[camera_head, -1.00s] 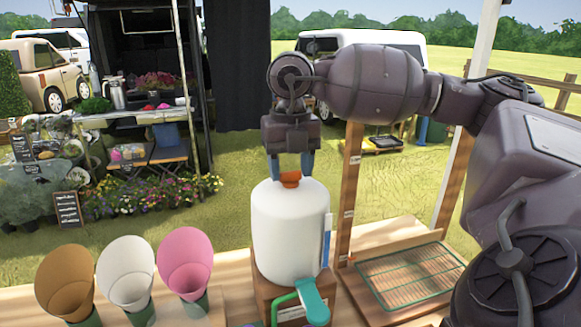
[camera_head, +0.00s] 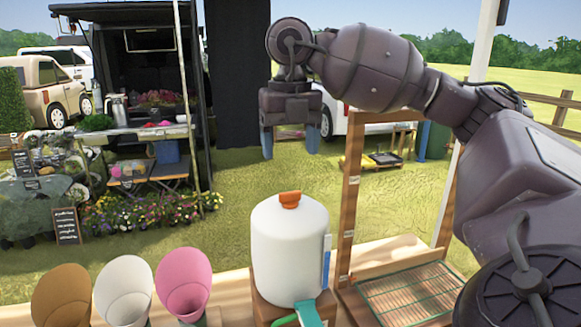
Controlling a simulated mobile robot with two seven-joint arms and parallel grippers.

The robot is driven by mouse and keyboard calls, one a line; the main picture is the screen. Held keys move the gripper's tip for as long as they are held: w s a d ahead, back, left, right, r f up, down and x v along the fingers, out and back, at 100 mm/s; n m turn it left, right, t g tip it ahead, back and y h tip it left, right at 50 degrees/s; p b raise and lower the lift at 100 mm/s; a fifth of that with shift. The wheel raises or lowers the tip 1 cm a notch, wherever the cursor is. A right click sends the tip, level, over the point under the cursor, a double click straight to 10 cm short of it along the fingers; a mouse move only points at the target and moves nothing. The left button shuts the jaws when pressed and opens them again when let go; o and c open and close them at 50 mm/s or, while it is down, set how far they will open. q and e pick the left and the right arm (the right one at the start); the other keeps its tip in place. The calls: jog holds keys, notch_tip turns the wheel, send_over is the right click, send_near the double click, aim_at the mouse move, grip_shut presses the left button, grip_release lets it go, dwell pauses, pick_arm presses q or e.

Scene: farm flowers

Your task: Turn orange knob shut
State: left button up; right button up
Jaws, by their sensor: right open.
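The orange knob (camera_head: 290,199) sits on top of a white tank (camera_head: 290,250). The tank stands upright on a wooden block on the bench. My right gripper (camera_head: 290,148) is above the knob, pointing down. Its two blue fingers are spread wide apart with nothing between them, and it does not touch the knob. My left gripper is not in view.
Brown (camera_head: 62,296), white (camera_head: 124,290) and pink (camera_head: 183,284) cones stand at the left of the bench. A teal handle (camera_head: 308,314) is in front of the tank. A wire rack (camera_head: 408,292) lies to the right, beside a wooden post (camera_head: 349,210).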

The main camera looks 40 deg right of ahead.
jog(key=shift+r, duration=1.15)
jog(key=shift+a+f, duration=0.1)
